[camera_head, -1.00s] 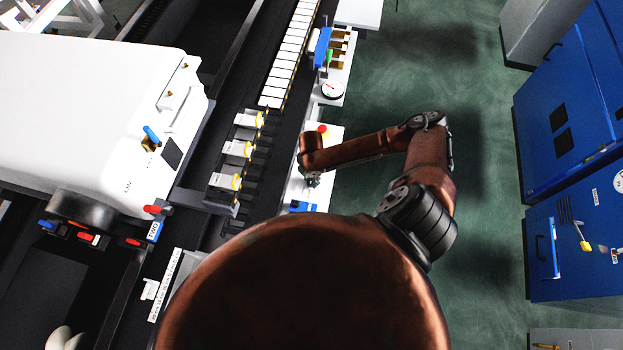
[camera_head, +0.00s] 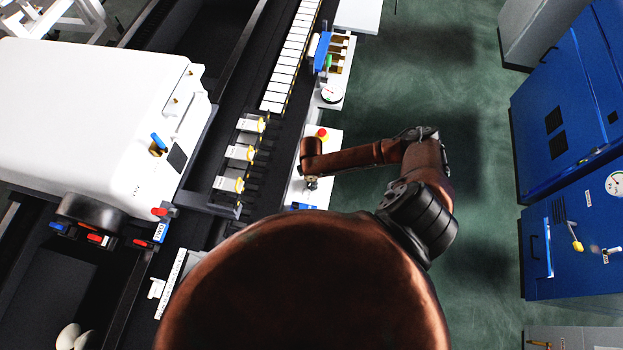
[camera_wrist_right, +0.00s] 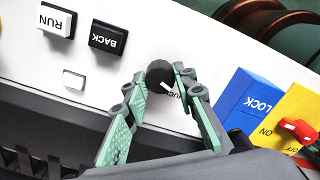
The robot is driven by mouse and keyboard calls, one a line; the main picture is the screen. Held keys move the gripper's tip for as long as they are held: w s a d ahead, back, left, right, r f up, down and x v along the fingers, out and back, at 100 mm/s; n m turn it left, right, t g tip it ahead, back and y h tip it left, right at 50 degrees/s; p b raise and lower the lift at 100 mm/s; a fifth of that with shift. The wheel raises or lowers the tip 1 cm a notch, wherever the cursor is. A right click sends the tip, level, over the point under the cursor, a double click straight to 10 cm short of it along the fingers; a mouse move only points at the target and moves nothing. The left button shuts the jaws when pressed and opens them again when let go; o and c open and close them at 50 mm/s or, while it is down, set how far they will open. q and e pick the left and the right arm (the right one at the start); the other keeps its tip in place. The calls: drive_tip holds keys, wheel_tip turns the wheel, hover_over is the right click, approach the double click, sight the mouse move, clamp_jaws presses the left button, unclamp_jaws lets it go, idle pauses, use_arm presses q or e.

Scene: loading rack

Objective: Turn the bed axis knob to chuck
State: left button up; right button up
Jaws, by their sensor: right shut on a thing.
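A round black knob (camera_wrist_right: 159,73) with a white pointer mark stands on the white control panel (camera_wrist_right: 225,45) in the right wrist view. The pointer faces down-right, toward a partly hidden label ending in "UCK". My right gripper (camera_wrist_right: 160,78) is shut on the knob, with one green finger on either side of it. In the head view, my right gripper (camera_head: 311,184) is small and low over the white panel (camera_head: 326,155), and the knob cannot be made out there. My left gripper is not in view.
White RUN (camera_wrist_right: 56,20) and black BACK (camera_wrist_right: 108,37) buttons lie left of the knob. A blue LOCK block (camera_wrist_right: 249,101) and a red switch (camera_wrist_right: 299,131) on a yellow plate lie right. In the head view, a red button (camera_head: 322,134) is close beyond my gripper.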

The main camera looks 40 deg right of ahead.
drive_tip(key=shift+m+p, duration=1.65)
drive_tip(key=shift+m, duration=0.25)
drive_tip(key=o, duration=1.2)
drive_tip(key=shift+c, duration=0.2)
wheel_tip(320, 180, up, 12)
